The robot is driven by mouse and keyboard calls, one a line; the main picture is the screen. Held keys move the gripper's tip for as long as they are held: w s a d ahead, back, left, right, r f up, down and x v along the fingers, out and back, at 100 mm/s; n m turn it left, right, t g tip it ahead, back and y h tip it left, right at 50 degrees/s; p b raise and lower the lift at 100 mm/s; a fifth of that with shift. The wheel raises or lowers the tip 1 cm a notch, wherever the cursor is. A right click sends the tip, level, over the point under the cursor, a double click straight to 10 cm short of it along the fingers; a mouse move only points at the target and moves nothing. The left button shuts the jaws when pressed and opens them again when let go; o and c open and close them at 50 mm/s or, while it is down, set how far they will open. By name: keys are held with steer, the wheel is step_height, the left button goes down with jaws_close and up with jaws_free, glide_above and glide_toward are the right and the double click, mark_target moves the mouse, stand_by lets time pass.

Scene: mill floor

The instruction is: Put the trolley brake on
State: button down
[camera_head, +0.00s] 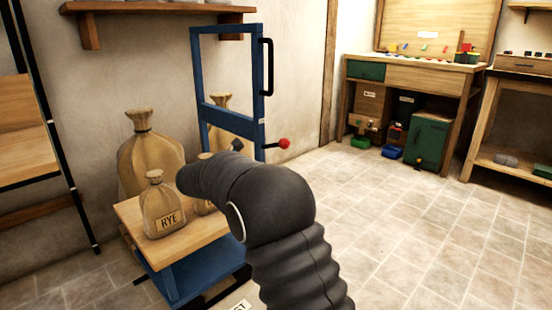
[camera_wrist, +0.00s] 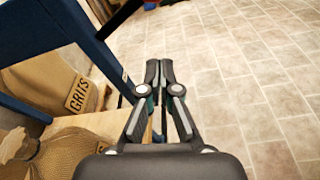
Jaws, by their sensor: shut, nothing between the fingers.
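The trolley has a wooden deck (camera_head: 206,236) over a blue base and a tall blue upright frame (camera_head: 196,75) with a black handle (camera_head: 268,68). A short lever with a red knob (camera_head: 284,143) sticks out to the right from the upright. In the head view my arm stands in front of the trolley and hides most of my gripper. In the wrist view my gripper (camera_wrist: 159,72) is shut and empty, just right of the blue upright (camera_wrist: 40,45), with floor beyond its tips. The red knob does not show there.
Several sacks stand on the deck, among them one marked RYE (camera_head: 160,208) and one marked GRITS (camera_wrist: 50,85). A workbench (camera_head: 415,75) with a green cabinet (camera_head: 428,145) stands at the back right. The tiled floor (camera_head: 400,215) between is clear.

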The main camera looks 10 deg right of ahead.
mark_target(279, 146)
steer(key=x, duration=1)
steer(key=shift+s+r+b, duration=0.25)
steer(key=shift+r, duration=0.75)
steer(key=shift+s+r+b, duration=0.2)
steer(key=shift+r, duration=0.75)
steer(key=shift+r, duration=0.1)
steer(key=r+n+p, duration=0.1)
steer(key=p, duration=0.3)
steer(key=shift+w+r+p, duration=0.1)
steer(key=shift+r+p, duration=0.15)
steer(key=shift+p, duration=0.1)
steer(key=shift+a+n+p, duration=0.1)
steer(key=shift+n+p, duration=0.2)
steer(key=shift+p, duration=0.45)
steer(key=shift+f, duration=0.1)
